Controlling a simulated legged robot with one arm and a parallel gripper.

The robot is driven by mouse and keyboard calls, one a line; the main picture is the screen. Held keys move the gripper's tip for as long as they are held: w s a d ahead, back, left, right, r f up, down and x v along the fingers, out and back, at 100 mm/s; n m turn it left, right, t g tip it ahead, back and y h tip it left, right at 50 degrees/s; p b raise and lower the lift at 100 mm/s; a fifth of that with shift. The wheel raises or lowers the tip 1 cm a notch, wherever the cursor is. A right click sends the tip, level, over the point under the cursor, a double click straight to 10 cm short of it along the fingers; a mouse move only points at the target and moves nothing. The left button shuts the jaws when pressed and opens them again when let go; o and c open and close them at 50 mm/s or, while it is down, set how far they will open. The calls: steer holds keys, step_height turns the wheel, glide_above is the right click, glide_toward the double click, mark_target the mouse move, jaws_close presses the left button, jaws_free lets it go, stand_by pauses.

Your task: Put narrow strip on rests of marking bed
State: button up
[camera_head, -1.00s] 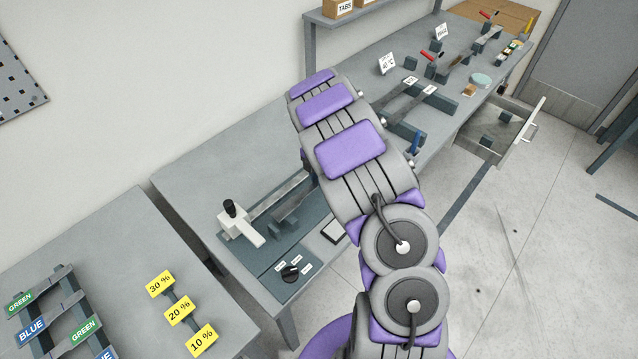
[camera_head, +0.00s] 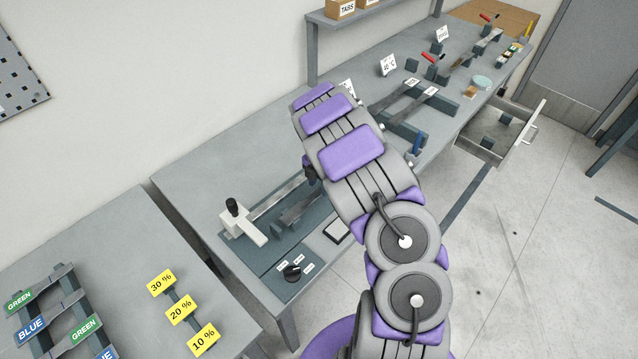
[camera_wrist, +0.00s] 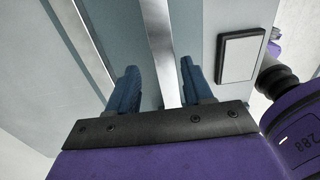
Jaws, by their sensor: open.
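A narrow metal strip (camera_wrist: 159,35) runs lengthwise between the two blue fingers of my gripper (camera_wrist: 160,68) in the wrist view. The fingers stand apart, with visible gaps to the strip on both sides. In the head view a strip (camera_head: 297,212) lies along dark blocks on the marking bed (camera_head: 262,254); it appears to be the same one, its far end hidden by my arm. A long bright bar (camera_head: 275,198) lies parallel behind it, next to a white block with a black knob (camera_head: 240,222). My gripper is mostly hidden in the head view.
A white pad in a dark frame (camera_wrist: 241,54) lies right of the strip, also at the bench front (camera_head: 337,230). Labelled strips (camera_head: 410,92) lie farther along the bench. An open drawer (camera_head: 490,138) juts out.

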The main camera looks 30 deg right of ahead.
mark_target(320, 188)
steer(key=shift+d+r, duration=0.15)
steer(key=shift+d, duration=0.1)
steer(key=r, duration=0.1)
steer(key=d+r, duration=0.1)
steer(key=r, duration=0.1)
steer(key=shift+w+r+p, duration=0.1)
steer(key=shift+r+p, duration=0.2)
steer(key=s+a+r+m, duration=0.1)
steer(key=s+r+m, duration=0.15)
steer(key=r, duration=0.45)
steer(key=s+a+r+m, duration=0.2)
steer(key=s+r, duration=0.2)
steer(key=r, duration=0.4)
steer(key=s+a+r+m, duration=0.6)
steer(key=s+m, duration=0.1)
steer(key=s, duration=0.3)
steer(key=s+a+m, duration=0.2)
steer(key=s+m, duration=0.1)
steer(key=s, duration=0.5)
steer(key=s+a+r+m+g, duration=0.1)
steer(key=s+a+m, duration=0.2)
steer(key=s, duration=0.4)
steer(key=s+a+m, duration=0.3)
steer(key=s+m, duration=0.1)
steer(key=s, duration=0.4)
steer(key=shift+s+r+g+p, duration=0.25)
steer(key=shift+s+g+p, duration=0.05)
steer(key=shift+g+p, duration=0.1)
steer(key=shift+m, duration=0.25)
